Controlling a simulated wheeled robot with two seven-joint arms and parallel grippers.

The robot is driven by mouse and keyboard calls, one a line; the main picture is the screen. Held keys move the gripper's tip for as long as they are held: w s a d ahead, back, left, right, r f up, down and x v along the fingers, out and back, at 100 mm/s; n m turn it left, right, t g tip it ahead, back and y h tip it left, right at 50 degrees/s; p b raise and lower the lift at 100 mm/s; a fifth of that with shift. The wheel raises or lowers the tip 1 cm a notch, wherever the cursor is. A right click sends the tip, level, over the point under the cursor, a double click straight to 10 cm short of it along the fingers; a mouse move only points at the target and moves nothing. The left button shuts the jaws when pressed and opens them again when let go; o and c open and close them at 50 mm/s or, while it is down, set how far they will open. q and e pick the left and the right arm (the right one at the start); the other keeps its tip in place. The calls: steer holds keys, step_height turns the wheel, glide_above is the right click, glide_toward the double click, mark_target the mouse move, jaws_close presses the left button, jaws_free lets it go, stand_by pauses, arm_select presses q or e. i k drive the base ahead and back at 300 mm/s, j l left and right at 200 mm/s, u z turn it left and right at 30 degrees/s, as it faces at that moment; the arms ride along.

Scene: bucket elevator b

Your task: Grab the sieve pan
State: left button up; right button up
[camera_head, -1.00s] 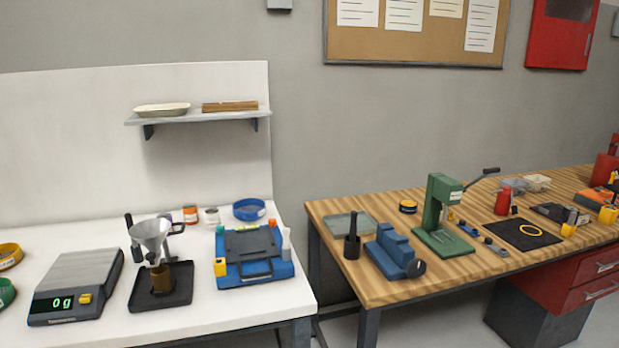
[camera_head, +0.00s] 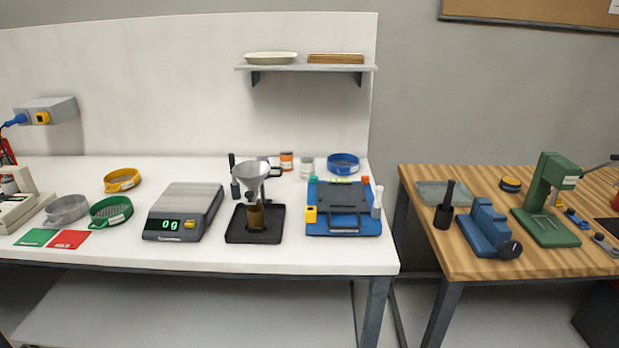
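Several round, shallow sieve-like vessels stand on the white bench: a grey one (camera_head: 66,209) and a green one (camera_head: 111,211) at the left, a yellow one (camera_head: 122,180) behind them, and a blue one (camera_head: 343,163) at the back right. The green one shows a mesh-like floor. I cannot tell from their looks which of them is the sieve pan. Neither of my grippers is in view.
The white bench (camera_head: 285,262) also holds a scale (camera_head: 183,212) reading 0 g, a funnel (camera_head: 251,174) over a black tray (camera_head: 255,236) and a blue case (camera_head: 345,222). Green and red cards lie at the front left. A gap separates the wooden bench (camera_head: 490,262).

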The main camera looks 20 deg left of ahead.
mark_target(68, 208)
steer(key=u, duration=1.95)
